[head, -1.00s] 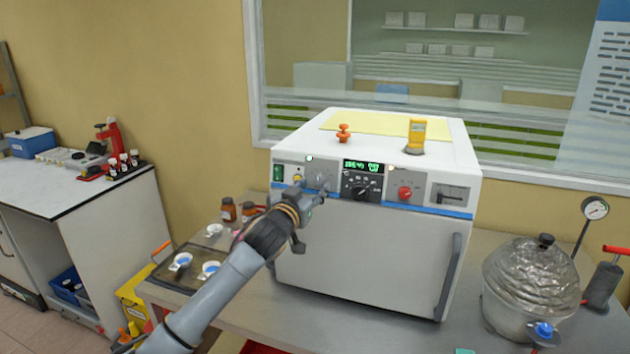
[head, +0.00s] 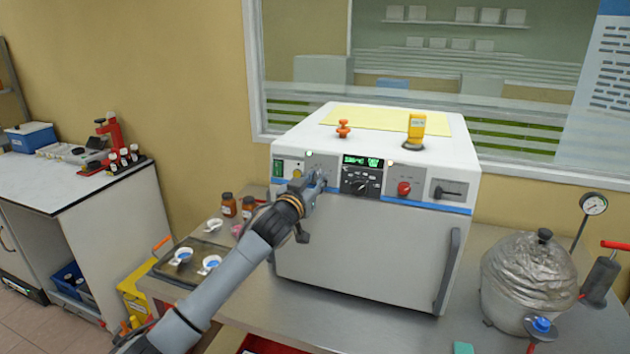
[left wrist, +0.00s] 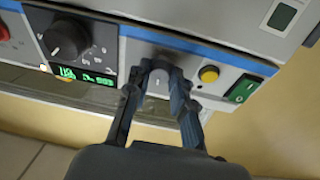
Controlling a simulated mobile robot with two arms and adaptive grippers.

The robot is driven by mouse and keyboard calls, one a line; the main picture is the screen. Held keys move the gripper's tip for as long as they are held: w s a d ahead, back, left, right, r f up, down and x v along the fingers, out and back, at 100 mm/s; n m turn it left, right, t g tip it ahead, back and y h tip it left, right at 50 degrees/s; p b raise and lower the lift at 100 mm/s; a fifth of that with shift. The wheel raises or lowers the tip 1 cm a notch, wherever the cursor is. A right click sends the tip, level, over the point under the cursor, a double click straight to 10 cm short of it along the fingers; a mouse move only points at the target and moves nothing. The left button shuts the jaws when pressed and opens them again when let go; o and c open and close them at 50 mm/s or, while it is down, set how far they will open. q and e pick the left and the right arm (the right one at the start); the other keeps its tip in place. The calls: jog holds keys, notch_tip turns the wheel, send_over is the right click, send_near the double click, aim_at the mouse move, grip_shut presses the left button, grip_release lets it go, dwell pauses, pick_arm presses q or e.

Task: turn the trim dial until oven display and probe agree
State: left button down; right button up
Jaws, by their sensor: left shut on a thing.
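The oven (head: 365,255) stands on the bench with its green-lit display (head: 362,161) above a large black dial (head: 360,183). In the left wrist view the display (left wrist: 85,76) is upside down and its digits are too blurred to read surely. The yellow probe reader (head: 416,128) stands on the oven top; its reading is too small to read. My left gripper (head: 319,178) is at the panel, left of the black dial. In the left wrist view its fingers (left wrist: 160,72) are shut around a small grey knob, the trim dial (left wrist: 158,84), mostly hidden by them. My right gripper is out of view.
A yellow button (left wrist: 209,74) and a green switch (left wrist: 243,88) sit close beside the fingers. A red knob (head: 404,188) is farther right on the panel. A foil-covered vessel (head: 530,280) stands right of the oven. A tray with dishes (head: 211,263) lies left.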

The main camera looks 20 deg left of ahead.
pick_arm(q)
jog(key=shift+d+f+n, duration=0.1)
jog(key=shift+n, duration=0.2)
jog(key=shift+d+n+y+b, duration=0.1)
jog(key=shift+n+y+b, duration=0.45)
jog(key=shift+n, duration=0.9)
jog(key=shift+n+y+b, duration=0.45)
jog(key=shift+n+b, duration=0.05)
jog(key=shift+n, duration=1.35)
jog(key=c, duration=1.1)
grip_release()
jog(key=shift+c, duration=0.2)
